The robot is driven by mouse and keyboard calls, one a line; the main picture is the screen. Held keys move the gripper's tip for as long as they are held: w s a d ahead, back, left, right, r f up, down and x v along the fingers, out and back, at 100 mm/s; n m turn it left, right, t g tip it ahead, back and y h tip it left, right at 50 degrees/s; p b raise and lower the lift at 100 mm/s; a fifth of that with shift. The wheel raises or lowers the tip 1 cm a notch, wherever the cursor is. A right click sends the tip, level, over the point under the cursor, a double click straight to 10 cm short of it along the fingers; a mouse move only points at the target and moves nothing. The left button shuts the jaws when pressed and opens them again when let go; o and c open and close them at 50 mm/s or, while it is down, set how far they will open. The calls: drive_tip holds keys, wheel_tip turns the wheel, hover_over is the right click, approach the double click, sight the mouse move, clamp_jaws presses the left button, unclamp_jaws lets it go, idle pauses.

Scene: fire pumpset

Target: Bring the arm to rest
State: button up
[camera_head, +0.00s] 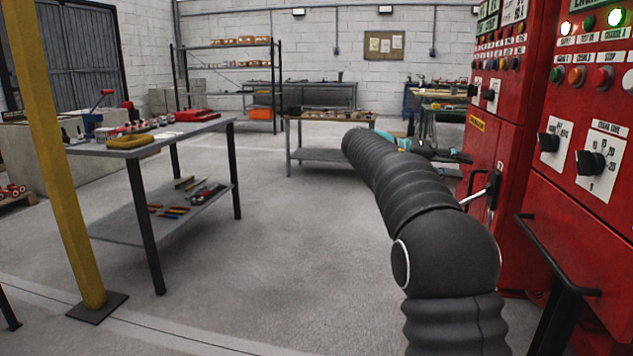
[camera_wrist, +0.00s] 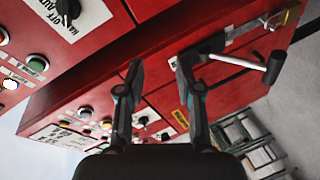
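My arm reaches forward from the bottom right in the head view, in front of the red cabinets. My gripper (camera_head: 437,152) is at its far end, small and partly hidden by the arm, with teal parts showing. In the wrist view my gripper (camera_wrist: 160,80) shows two dark fingers spread apart, with no object seen between them. The red cabinet (camera_wrist: 85,90) fills the space behind the fingers. A lever with a silver rod (camera_wrist: 238,62) and dark grip is at the right finger's side; I cannot tell whether they touch.
Red control cabinets (camera_head: 540,190) stand close on the right, with a black rail (camera_head: 556,262) in front. A worktable (camera_head: 190,128) with tools is at left, beside a yellow post (camera_head: 62,170). Another table (camera_head: 318,155) and a shelf (camera_head: 228,92) stand behind. The middle floor is clear.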

drive_tip(key=s+a+f+n+t+y, duration=0.1)
drive_tip(key=s+a+f+n+y, duration=0.35)
drive_tip(key=f, duration=0.45)
drive_tip(key=s+a+f+n+t+y, duration=0.25)
drive_tip(key=s+f+y, duration=0.25)
drive_tip(key=s+f, duration=0.3)
drive_tip(key=s+a+f+t+y, duration=0.1)
drive_tip(key=s+a+y, duration=0.1)
drive_tip(key=s, duration=0.6)
drive_tip(key=s+a+f+m+y, duration=0.1)
drive_tip(key=s+a, duration=0.3)
drive_tip(key=s, duration=0.4)
drive_tip(key=s+a+f+m+t+y, duration=0.1)
drive_tip(key=s+a+f+y, duration=0.2)
drive_tip(key=s, duration=0.6)
drive_tip(key=shift+a+t, duration=0.35)
drive_tip(key=shift+a, duration=0.1)
drive_tip(key=shift+s, duration=0.1)
